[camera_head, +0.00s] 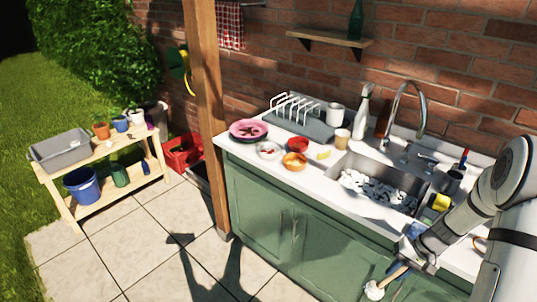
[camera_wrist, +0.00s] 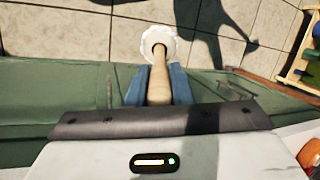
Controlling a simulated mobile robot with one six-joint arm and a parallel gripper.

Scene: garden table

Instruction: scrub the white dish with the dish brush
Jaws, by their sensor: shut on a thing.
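My gripper (camera_head: 404,262) is shut on the wooden handle of the dish brush (camera_head: 375,290), low in the head view, in front of the green cabinet. In the wrist view the handle (camera_wrist: 160,84) lies between the blue fingers and the round white brush head (camera_wrist: 158,40) points away, over the tiled floor. The brush is clear of any dish. The white dish (camera_head: 268,151) is on the counter left of the sink, with small dark and reddish bits in it. The brush and gripper are well to its right and nearer the camera.
Around the dish are a pink plate (camera_head: 248,128), a red bowl (camera_head: 298,144) and an orange bowl (camera_head: 294,161). The sink (camera_head: 380,172) holds foam under a tall tap (camera_head: 408,100). A rack (camera_head: 298,124) stands behind. A wooden post (camera_head: 207,95) rises at the counter's left end.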

